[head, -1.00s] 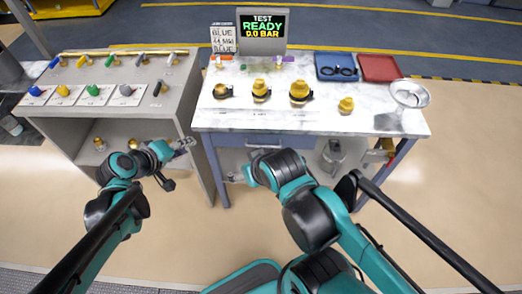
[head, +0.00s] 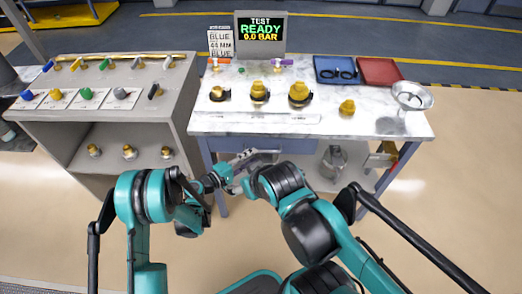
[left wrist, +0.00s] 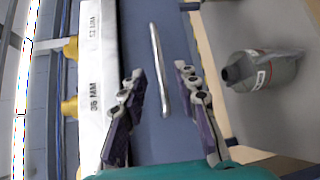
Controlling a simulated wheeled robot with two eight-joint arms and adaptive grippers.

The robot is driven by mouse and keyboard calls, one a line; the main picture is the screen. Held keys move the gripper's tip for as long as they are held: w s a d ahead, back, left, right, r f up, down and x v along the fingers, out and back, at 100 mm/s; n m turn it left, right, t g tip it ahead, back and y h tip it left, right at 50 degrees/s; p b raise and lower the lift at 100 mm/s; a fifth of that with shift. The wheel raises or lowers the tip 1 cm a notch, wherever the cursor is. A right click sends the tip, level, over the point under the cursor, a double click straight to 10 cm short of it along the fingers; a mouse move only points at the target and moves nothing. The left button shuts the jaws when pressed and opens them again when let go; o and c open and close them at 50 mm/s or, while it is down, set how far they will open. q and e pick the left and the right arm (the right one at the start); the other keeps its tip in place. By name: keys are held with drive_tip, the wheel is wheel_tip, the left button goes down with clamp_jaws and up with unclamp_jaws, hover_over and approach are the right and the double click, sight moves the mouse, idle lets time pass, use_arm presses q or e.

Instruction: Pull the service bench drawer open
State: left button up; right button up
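The service bench (head: 215,123) has a marbled top. Its blue drawer front (head: 300,145) lies just under the front edge and appears closed. In the left wrist view, the drawer's silver bar handle (left wrist: 160,75) stands out from the blue drawer front (left wrist: 135,45). My left gripper (head: 246,158) is at the drawer front, and in the left wrist view its open fingers (left wrist: 159,72) lie on either side of the handle, with visible gaps. My right arm reaches toward the bench beside it; I cannot see its gripper.
On the bench are several brass fittings (head: 259,92), a blue tray (head: 335,70), a red tray (head: 380,71), a metal funnel (head: 412,96) and a test display (head: 261,32). A grey jug (head: 333,160) sits on the lower shelf. A grey valve stand (head: 180,105) is at left.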

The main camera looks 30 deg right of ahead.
sight(261, 151)
use_arm(q)
drive_tip(key=b+x, duration=0.2)
drive_tip(key=x, duration=0.3)
drive_tip(key=shift+d, duration=0.3)
clamp_jaws()
